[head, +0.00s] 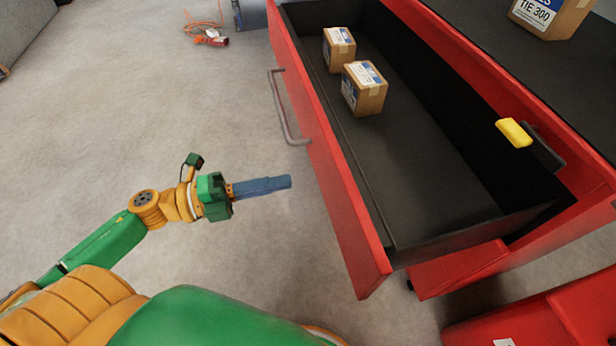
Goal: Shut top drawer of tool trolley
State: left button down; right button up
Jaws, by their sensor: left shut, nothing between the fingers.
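The top drawer (345,212) of the red tool trolley (463,40) is pulled well out, with its red front facing left. A grey bar handle (284,107) is on the drawer front. Two small cardboard boxes sit inside towards the far end, one box (339,50) behind the other box (364,90). My left gripper (288,182) is shut and empty, with blue fingers pointing right at the drawer front. It is left of the front, nearer than the handle, and appears apart from it. My right gripper is not in view.
A yellow item (514,132) lies by the trolley's edge at right. A carton marked TIE 300 (548,14) stands on the trolley top. An orange cable with a red plug (212,39) lies on the floor at the back. The grey floor left of the drawer is clear.

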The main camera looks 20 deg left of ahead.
aim_at(324, 174)
pick_arm(q)
jog(key=x, duration=0.5)
jog(key=shift+w+d, duration=0.15)
jog(key=shift+d, duration=0.05)
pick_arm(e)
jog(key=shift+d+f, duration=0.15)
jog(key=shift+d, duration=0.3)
pick_arm(q)
jog(key=shift+d, duration=0.1)
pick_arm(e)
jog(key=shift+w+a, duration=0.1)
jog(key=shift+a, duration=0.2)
